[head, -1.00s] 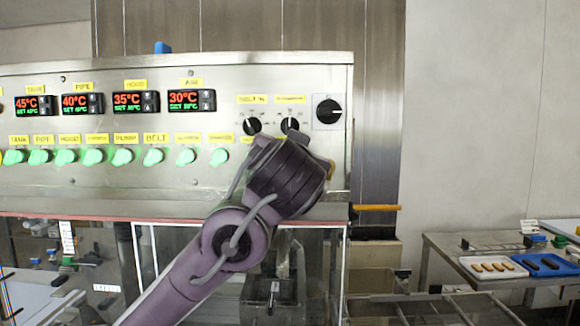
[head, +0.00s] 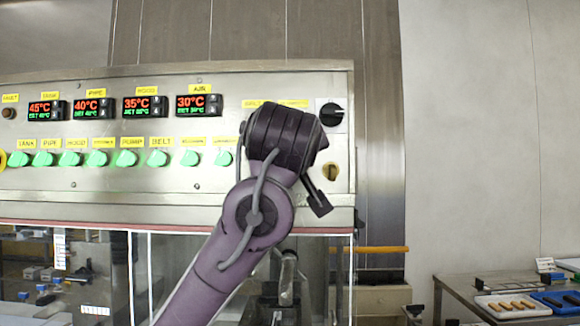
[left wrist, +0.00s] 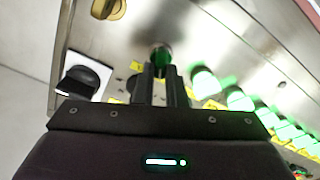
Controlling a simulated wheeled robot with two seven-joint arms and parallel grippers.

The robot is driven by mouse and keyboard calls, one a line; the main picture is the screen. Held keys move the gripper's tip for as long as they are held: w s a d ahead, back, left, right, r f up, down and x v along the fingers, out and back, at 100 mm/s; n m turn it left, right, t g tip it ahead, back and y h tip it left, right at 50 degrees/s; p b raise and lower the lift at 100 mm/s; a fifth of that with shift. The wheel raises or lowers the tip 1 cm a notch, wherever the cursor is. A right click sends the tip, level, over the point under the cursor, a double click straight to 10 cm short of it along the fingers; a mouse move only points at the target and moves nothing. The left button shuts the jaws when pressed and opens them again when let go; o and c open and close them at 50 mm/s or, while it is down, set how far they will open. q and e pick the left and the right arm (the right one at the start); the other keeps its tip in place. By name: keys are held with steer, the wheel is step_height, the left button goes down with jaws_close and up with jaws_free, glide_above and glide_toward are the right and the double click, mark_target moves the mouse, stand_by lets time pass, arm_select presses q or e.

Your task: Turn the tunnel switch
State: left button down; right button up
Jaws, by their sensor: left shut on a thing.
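In the left wrist view, my left gripper (left wrist: 161,72) has its two dark fingers closed on a green switch (left wrist: 161,56) on the steel panel, at the end of a row of green lit switches (left wrist: 205,82). This switch looks darker than its neighbours. The labels beside it are too blurred to read, so I cannot confirm it is the tunnel switch. In the head view, my purple left wrist covers this part of the panel and hides the fingertips and held switch; the other green switches (head: 157,158) show to its left. My right gripper is not in view.
A black rotary knob (head: 331,114) on a white plate and a brass-coloured knob (head: 330,172) sit close right of my wrist. Temperature displays (head: 144,106) line the panel above the switches. An orange bar (head: 384,249) sticks out below right. A table (head: 487,289) with trays stands farther right.

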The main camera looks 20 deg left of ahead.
arm_select(q)
steer(key=shift+n+b, duration=0.3)
steer(key=shift+n, duration=0.2)
steer(key=c, duration=1.5)
jaws_free()
steer(key=shift+w, duration=0.1)
steer(key=b+v, duration=0.3)
steer(key=v, duration=0.5)
steer(key=shift+w, duration=0.1)
